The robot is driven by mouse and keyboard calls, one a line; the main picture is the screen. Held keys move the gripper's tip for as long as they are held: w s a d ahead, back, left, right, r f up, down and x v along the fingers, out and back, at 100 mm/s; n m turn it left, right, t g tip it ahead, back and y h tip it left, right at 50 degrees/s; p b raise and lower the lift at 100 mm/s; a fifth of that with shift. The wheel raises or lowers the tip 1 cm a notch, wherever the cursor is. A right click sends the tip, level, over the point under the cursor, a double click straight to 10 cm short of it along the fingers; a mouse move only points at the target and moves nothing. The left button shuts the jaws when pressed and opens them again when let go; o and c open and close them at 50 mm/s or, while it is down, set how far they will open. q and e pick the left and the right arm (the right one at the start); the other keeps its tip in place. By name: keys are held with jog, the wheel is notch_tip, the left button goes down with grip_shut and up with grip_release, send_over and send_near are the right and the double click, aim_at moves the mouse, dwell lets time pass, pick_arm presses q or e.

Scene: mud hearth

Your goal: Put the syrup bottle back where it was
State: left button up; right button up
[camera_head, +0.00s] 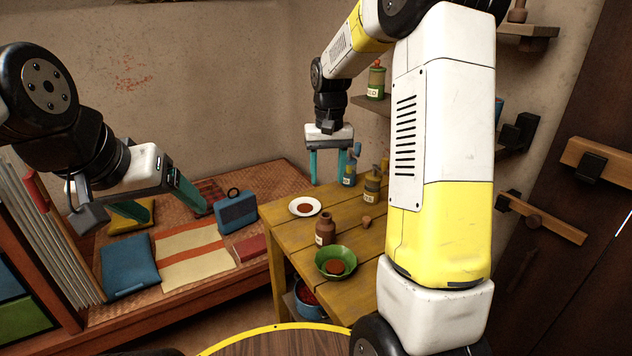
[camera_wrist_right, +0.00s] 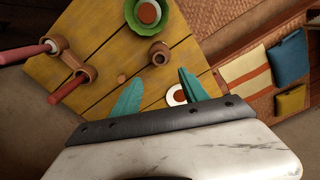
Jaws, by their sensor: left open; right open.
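No label is legible enough to tell which bottle is the syrup bottle. An open brown bottle (camera_head: 325,230) with a pale label stands on the yellow table (camera_head: 290,233); it also shows in the right wrist view (camera_wrist_right: 160,53). A loose cork (camera_head: 366,222) lies on the table near it. A labelled olive bottle (camera_head: 372,186) and a small blue bottle (camera_head: 349,177) stand farther back. My right gripper (camera_head: 329,180) is open and empty above the table's far side. My left gripper (camera_head: 172,212) is open and empty above the mat-covered bench.
A white plate (camera_head: 293,208) and a green bowl (camera_head: 322,262) with reddish contents sit on the table. A green labelled jar (camera_head: 376,83) stands on a wall shelf (camera_head: 371,103). A blue case (camera_head: 237,214) and cushions lie on the bench. My right arm hides the table's right side.

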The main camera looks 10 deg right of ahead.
jog(key=s+a+r+t+y, duration=0.1)
jog(key=s+r+t, duration=0.2)
jog(key=s, duration=0.9)
jog(key=s+a+r+n+t+y, duration=0.1)
jog(key=s+r+t, duration=0.2)
jog(key=s+r, duration=0.5)
jog(key=s, duration=0.4)
jog(key=shift+s+a, duration=0.2)
dwell(1.6)
